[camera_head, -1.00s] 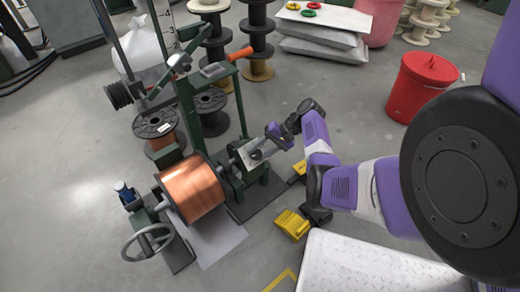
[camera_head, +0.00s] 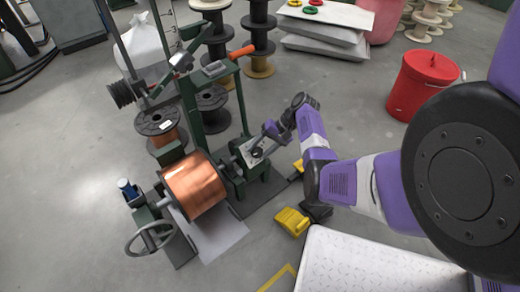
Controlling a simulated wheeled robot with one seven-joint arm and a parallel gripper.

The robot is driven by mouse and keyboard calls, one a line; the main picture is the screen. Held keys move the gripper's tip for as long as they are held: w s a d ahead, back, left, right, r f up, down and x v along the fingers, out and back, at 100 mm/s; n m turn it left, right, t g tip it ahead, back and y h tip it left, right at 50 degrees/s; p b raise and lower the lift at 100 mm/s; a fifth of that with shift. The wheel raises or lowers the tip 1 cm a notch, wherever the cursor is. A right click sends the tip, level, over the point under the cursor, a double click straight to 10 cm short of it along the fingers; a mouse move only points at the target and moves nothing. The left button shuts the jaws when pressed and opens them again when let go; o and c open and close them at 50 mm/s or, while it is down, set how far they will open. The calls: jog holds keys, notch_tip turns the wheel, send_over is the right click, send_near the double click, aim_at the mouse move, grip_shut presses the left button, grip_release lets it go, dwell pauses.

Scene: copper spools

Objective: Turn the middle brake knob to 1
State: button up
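A green spooling machine stands on the floor with a large copper-wound spool (camera_head: 194,184) on its shaft. Right of the spool is a small grey panel (camera_head: 252,151) with a dark round knob (camera_head: 257,153) on its face. The knob's scale and numbers are too small to read, and I cannot pick out a middle one. My gripper (camera_head: 272,132) reaches in from the right, its tip close to the panel's upper right edge. Whether it touches anything, and whether its fingers are open, I cannot tell.
A handwheel (camera_head: 150,238) is at the machine's lower left. A yellow pedal (camera_head: 292,222) sits on the floor below my arm. A white tread plate (camera_head: 370,268) lies at the front. A red bin (camera_head: 422,85) stands to the right, with clear floor between it and the machine.

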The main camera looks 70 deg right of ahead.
jog(key=shift+o, duration=0.2)
jog(key=p+v, duration=0.3)
jog(key=v, duration=0.4)
jog(key=shift+s+r, duration=0.25)
jog(key=shift+r, duration=0.1)
jog(key=shift+d, duration=0.1)
